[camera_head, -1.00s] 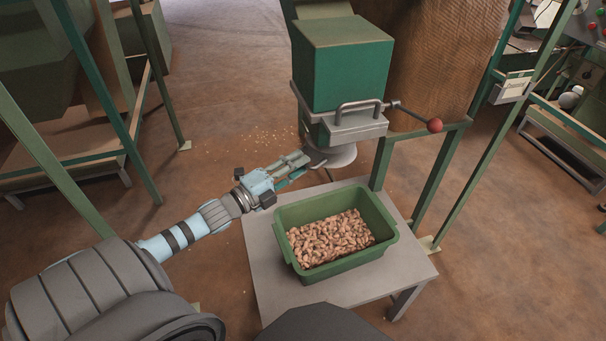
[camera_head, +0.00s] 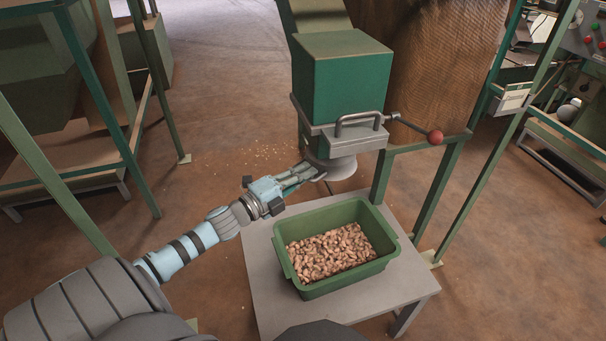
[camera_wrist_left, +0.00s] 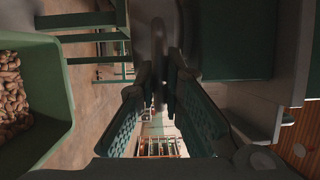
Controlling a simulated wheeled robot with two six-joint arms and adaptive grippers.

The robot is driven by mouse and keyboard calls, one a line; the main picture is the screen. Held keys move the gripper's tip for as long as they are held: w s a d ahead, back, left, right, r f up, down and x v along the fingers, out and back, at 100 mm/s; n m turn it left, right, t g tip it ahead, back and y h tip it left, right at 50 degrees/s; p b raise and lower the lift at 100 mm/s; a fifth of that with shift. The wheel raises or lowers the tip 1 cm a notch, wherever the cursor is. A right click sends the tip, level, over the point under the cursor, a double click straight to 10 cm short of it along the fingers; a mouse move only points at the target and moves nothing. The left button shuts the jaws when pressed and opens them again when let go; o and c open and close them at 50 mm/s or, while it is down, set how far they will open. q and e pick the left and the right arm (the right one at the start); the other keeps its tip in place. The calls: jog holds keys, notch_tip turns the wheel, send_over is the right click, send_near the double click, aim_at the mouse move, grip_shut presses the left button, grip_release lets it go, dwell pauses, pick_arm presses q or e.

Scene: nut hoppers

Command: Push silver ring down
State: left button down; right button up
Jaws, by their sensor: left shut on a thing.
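The silver ring (camera_head: 338,168) is a grey collar around the outlet under the green hopper (camera_head: 342,85). In the head view my left gripper (camera_head: 312,172) reaches in from the left, its fingertips at the ring's left edge. It is shut on that edge. In the left wrist view the two fingers (camera_wrist_left: 165,80) close toward a dark, thin part, too shaded to make out well. The fingers hide part of the ring's left side. My right gripper is not in view.
A green bin (camera_head: 390,247) of nuts stands on a grey table (camera_head: 262,290) below the outlet. A grey handle (camera_head: 358,119) and a lever with a red knob (camera_head: 435,137) are on the hopper's front. Green frame posts stand left and right.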

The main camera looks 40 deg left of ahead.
pick_arm(q)
jog(key=shift+f, duration=0.25)
notch_tip(320, 180, down, 8)
jog(key=b, duration=0.5)
jog(key=shift+r, duration=0.2)
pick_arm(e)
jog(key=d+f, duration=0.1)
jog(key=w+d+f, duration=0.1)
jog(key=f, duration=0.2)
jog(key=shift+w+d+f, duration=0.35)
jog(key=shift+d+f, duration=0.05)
pick_arm(q)
jog(key=c, duration=1.7)
grip_release()
jog(key=v, duration=1.2)
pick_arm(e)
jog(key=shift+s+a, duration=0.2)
